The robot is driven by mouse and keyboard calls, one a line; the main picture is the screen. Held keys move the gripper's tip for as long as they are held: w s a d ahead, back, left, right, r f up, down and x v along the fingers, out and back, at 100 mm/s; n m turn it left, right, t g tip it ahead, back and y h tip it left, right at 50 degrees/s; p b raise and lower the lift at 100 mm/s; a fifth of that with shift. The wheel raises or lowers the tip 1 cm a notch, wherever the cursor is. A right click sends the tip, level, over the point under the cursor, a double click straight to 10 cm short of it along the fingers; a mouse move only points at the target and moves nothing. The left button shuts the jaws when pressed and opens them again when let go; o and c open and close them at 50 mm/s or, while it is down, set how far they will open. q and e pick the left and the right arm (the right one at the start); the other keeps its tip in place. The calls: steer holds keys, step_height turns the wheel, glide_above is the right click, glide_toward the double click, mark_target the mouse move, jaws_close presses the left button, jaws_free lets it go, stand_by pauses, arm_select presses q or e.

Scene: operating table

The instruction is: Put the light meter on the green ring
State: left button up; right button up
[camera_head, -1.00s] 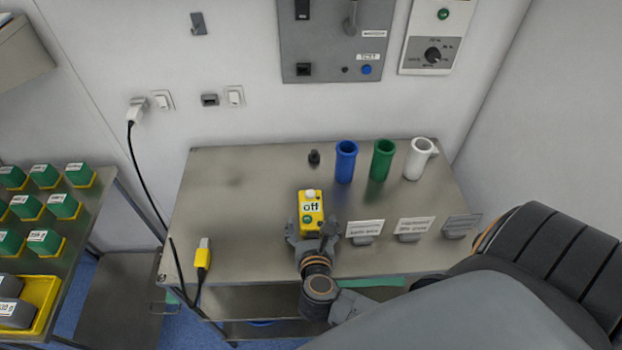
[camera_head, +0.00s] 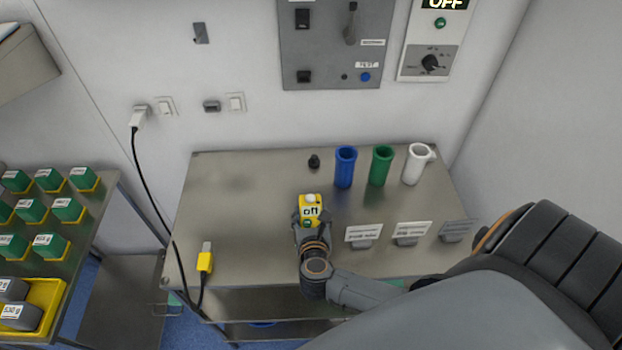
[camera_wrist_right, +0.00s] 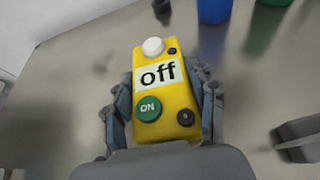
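The light meter (camera_head: 310,208) is a yellow box with a white knob on top, a display reading "off" and a green ON button. It is upright at the middle of the metal table in the head view, and fills the middle of the right wrist view (camera_wrist_right: 160,105). My right gripper (camera_head: 309,219) has its fingers on both sides of the meter, closed against its lower sides. Whether the meter touches the table is unclear. A green tube (camera_head: 381,166) with a flared rim stands at the back right. I see no separate flat green ring. My left gripper is not in view.
A blue tube (camera_head: 345,167) and a white jug (camera_head: 414,164) flank the green tube. A small black knob (camera_head: 314,161) stands left of them. Label holders (camera_head: 363,236) line the front right. A yellow plug (camera_head: 205,261) lies front left. The table's left half is mostly clear.

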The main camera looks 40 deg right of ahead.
steer(key=c, duration=0.4)
steer(key=shift+o, duration=0.2)
steer(key=shift+r, duration=0.15)
steer(key=shift+r+b, duration=0.3)
steer(key=shift+r, duration=0.3)
steer(key=a+r, duration=0.1)
steer(key=r, duration=0.1)
steer(key=s+a+r+b, duration=0.1)
steer(key=a+r, duration=0.2)
steer(key=r, duration=0.2)
steer(key=shift+s+a+b, duration=0.3)
steer(key=shift+s+b, duration=0.05)
steer(key=shift+s, duration=0.05)
steer(key=s+a+r+b, duration=0.3)
steer(key=a+r, duration=0.1)
steer(key=a, duration=0.4)
steer(key=w+d+r+n+t+y, duration=0.2)
steer(key=w+d+r+n+y, duration=0.1)
steer(key=r+n+y, duration=0.3)
steer(key=shift+w+r+y, duration=0.5)
steer(key=shift+w+r, duration=0.1)
steer(key=shift+w, duration=0.2)
